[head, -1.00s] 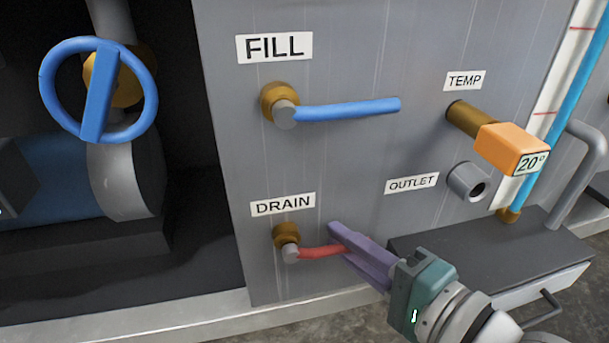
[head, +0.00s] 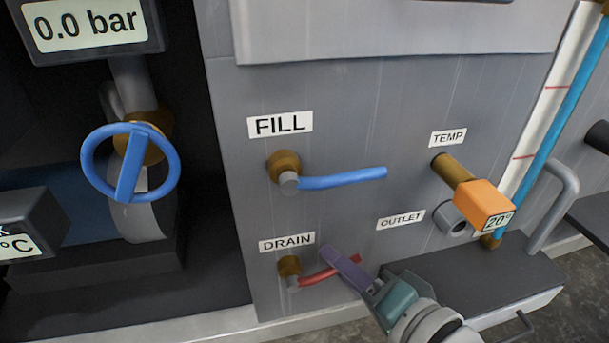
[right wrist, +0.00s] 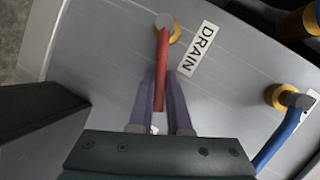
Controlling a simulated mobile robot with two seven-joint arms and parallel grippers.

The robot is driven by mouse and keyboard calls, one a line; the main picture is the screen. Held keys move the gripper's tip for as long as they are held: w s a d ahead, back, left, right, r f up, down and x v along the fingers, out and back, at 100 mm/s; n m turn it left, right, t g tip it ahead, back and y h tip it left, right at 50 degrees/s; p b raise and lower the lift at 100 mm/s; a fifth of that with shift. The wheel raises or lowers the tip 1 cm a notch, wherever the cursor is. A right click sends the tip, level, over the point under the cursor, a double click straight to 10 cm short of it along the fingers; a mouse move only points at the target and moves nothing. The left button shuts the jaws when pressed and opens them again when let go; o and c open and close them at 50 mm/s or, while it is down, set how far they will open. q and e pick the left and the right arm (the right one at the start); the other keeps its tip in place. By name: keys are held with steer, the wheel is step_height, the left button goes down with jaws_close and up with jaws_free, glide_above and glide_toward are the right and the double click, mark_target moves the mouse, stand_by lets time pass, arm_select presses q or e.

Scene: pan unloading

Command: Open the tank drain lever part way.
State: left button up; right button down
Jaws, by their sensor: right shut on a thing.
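The red drain lever (head: 318,275) sits on a brass fitting below the DRAIN label (head: 287,242) on the grey tank panel. Its free end points right and is tilted somewhat upward. My right gripper (head: 345,262) is shut on the lever near its free end, and one purple finger hides part of it. In the right wrist view the red lever (right wrist: 162,70) runs down from its brass pivot between the two purple fingers of the gripper (right wrist: 162,88). My left gripper is not in view.
The blue fill lever (head: 343,178) is above, close to horizontal. The orange temperature knob (head: 482,203) and the outlet pipe (head: 452,218) stick out at right. A dark box with a drawer (head: 470,285) stands below them. A blue handwheel (head: 130,163) is at left.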

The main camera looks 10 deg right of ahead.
steer(key=shift+a+r+n+h+p, duration=0.4)
steer(key=shift+r+n+p, duration=0.35)
steer(key=shift+p, duration=0.35)
steer(key=shift+n, duration=0.25)
steer(key=c, duration=0.9)
jaws_free()
steer(key=shift+f, duration=0.1)
steer(key=shift+o, duration=0.2)
steer(key=shift+s+p, duration=0.1)
steer(key=shift+p, duration=0.25)
